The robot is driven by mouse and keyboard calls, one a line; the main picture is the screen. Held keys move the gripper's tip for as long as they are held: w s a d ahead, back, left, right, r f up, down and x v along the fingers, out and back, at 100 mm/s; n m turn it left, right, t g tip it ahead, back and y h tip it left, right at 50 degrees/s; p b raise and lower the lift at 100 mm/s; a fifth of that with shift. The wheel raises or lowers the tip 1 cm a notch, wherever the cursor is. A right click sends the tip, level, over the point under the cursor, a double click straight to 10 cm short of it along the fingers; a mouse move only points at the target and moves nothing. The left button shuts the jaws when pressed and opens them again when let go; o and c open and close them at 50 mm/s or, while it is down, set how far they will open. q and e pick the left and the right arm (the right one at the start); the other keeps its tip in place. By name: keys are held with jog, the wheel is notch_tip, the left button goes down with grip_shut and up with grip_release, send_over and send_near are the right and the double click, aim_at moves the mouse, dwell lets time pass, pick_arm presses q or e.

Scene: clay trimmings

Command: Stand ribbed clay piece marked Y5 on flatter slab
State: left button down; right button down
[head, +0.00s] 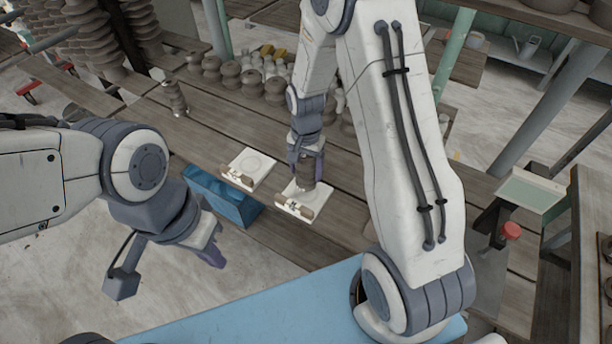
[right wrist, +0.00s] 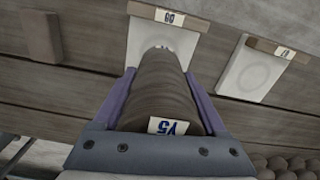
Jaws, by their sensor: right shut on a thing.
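The brown ribbed clay piece (right wrist: 166,85) carries a white label marked Y5 and lies between the purple fingers of my right gripper (right wrist: 168,100), which is shut on it. In the head view my right gripper (head: 306,165) holds the piece (head: 307,174) upright over the right-hand pale slab (head: 320,198). I cannot tell whether its foot touches that slab. A second pale slab (head: 249,166) with a faint ring lies to the left. Both slabs have brown labelled strips at one edge. I cannot tell which is flatter. My left gripper (head: 208,254) hangs away from both slabs; its jaw opening is unclear.
A blue box (head: 225,198) stands beside the left slab. Another ribbed piece (head: 175,98) stands farther back on the wooden table (head: 140,120). Several rounded clay pots (head: 270,85) crowd the back. A stand with a red knob (head: 511,231) is at right.

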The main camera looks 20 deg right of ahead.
aim_at(306, 179)
notch_tip(306, 179, down, 4)
jog(key=shift+r+p, duration=0.1)
jog(key=shift+p, duration=0.4)
jog(key=shift+f, duration=0.3)
grip_release()
jog(key=shift+r, duration=0.15)
